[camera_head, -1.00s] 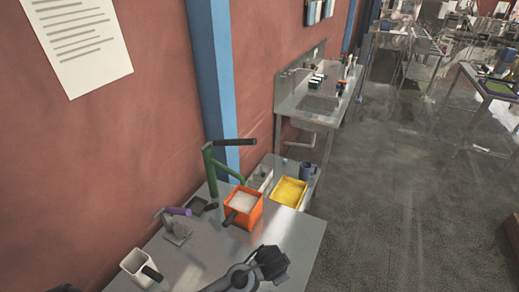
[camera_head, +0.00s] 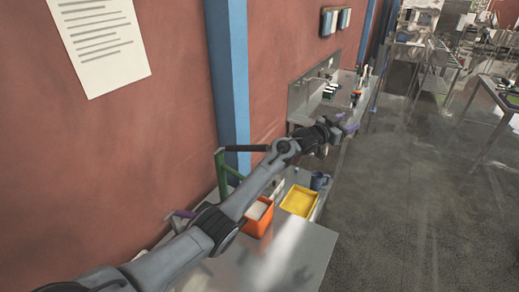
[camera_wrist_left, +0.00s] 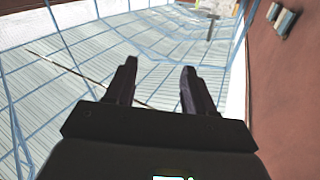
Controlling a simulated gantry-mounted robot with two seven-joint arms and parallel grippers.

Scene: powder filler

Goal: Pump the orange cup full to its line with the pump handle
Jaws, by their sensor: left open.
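The orange cup (camera_head: 257,219) stands on the steel table, partly hidden behind my left arm, with whitish contents showing at its top. A green pump post (camera_head: 221,172) with a black horizontal handle (camera_head: 245,148) rises behind and left of it. My left arm crosses the head view in front of the cup, reaching beyond the handle. My left gripper (camera_head: 350,123) is open, raised above and right of the cup, apart from the handle. In the left wrist view its two fingers (camera_wrist_left: 158,75) are apart with nothing between them. My right gripper is out of view.
A yellow tray (camera_head: 299,201) stands right of the cup, with a dark blue mug (camera_head: 318,180) behind it. A purple lever (camera_head: 183,213) shows at the left, partly behind my arm. A red wall and blue column (camera_head: 228,90) bound the left. The front right tabletop is clear.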

